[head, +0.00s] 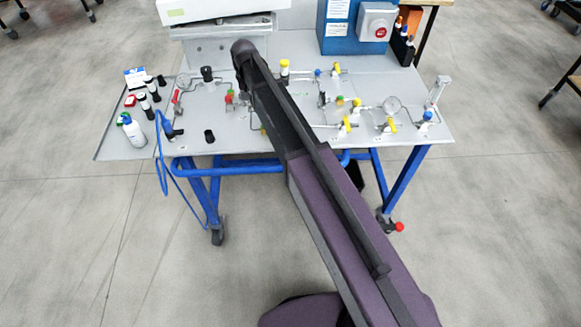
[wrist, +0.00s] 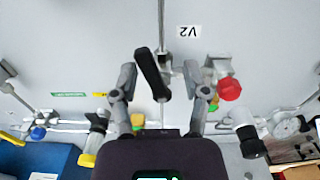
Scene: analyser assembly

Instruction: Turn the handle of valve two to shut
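Valve two's black handle (wrist: 153,74) shows in the wrist view just above the picture's middle, below the "V2" label (wrist: 188,32). It is a long lever, slightly slanted to the thin metal pipe (wrist: 161,25) that runs up the picture. My gripper (wrist: 160,72) is open, with one finger on each side of the handle. Gaps show between the handle and both fingers, so I see no contact. How far the fingertips are above the panel is hard to tell. In the head view my own arm hides valve two and the gripper.
A red knob (wrist: 229,89) sits close to the right finger. A green and yellow fitting (wrist: 213,102) is partly behind that finger. A gauge (wrist: 286,127) is at lower right. In the head view, a white bottle (head: 134,131) and several valves crowd the panel (head: 232,130).

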